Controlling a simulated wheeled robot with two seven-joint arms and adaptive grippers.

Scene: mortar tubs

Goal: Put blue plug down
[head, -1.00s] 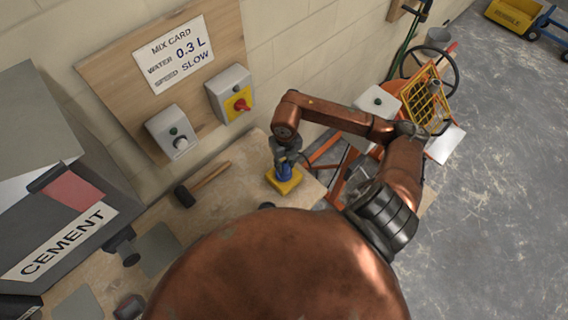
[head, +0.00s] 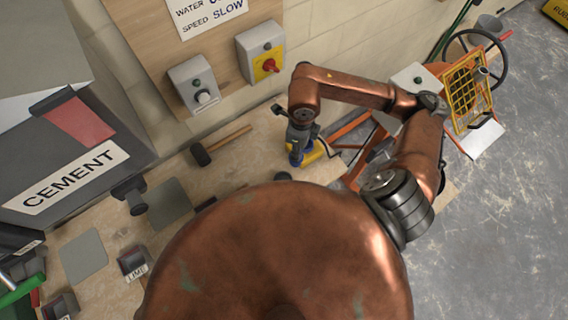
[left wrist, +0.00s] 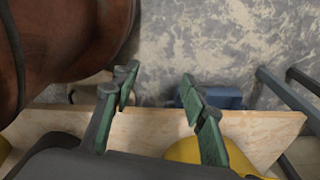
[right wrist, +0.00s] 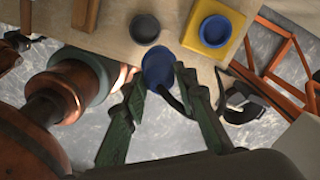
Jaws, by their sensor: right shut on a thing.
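The blue plug (right wrist: 158,70) is between the fingertips of my right gripper (right wrist: 160,84), which is shut on it. In the head view the blue plug (head: 296,158) shows low under the gripper, just left of a yellow block (head: 314,152). In the right wrist view the yellow block (right wrist: 226,12) has a round blue part in it, apart from the plug. I cannot tell whether the plug touches the bench. My left gripper (left wrist: 157,80) is open and empty in the left wrist view; the head view does not show it.
A dark grey cup (right wrist: 145,29) stands beside the plug. A mallet (head: 203,153) lies on the bench (head: 180,175) near the wall. A cement bin (head: 70,150) and a lime tub (head: 133,263) are at the left. An orange mixer frame stands right of the bench.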

